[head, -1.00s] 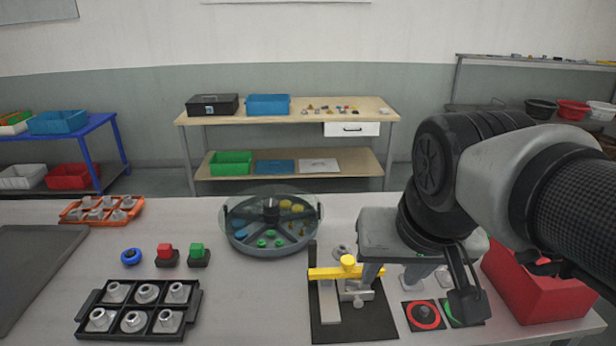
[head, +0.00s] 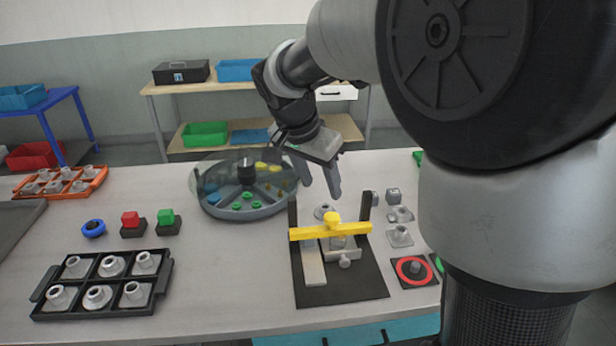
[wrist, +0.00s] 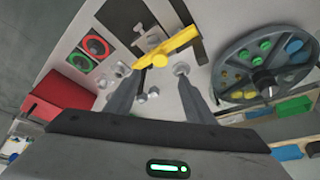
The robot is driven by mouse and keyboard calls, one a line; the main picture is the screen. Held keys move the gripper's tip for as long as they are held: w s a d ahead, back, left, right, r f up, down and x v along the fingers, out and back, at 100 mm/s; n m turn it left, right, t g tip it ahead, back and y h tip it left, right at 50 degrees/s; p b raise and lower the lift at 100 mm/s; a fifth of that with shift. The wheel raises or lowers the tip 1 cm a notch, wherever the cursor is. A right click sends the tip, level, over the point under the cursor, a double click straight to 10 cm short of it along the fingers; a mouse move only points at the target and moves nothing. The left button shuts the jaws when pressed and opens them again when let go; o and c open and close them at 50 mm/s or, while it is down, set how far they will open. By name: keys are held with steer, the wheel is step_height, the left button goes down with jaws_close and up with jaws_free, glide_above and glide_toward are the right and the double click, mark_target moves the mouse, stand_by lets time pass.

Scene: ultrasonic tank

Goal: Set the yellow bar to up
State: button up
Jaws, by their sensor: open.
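The yellow bar (head: 305,234) lies level across a fixture, low between two black posts, with a round yellow knob (head: 332,219) at its middle. The fixture stands on a black base plate (head: 350,288); a pale strip and a metal clamp piece show under the bar. My gripper (head: 322,192) is open and empty, pointing down above and behind the bar, apart from it. In the wrist view the bar (wrist: 182,42) lies slantwise beyond my spread fingertips (wrist: 160,76), nothing between them.
A round divided tray (head: 240,212) with a clear cover stands left of the fixture. Grey fittings and a red-ringed pad (head: 412,270) sit to the right, close by. A black rack (head: 100,308) of grey parts is at front left. My arm hides the right side.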

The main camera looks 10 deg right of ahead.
mark_target(332, 216)
steer(key=x, duration=1.2)
steer(key=shift+f+b, duration=0.2)
steer(key=shift+b, duration=0.15)
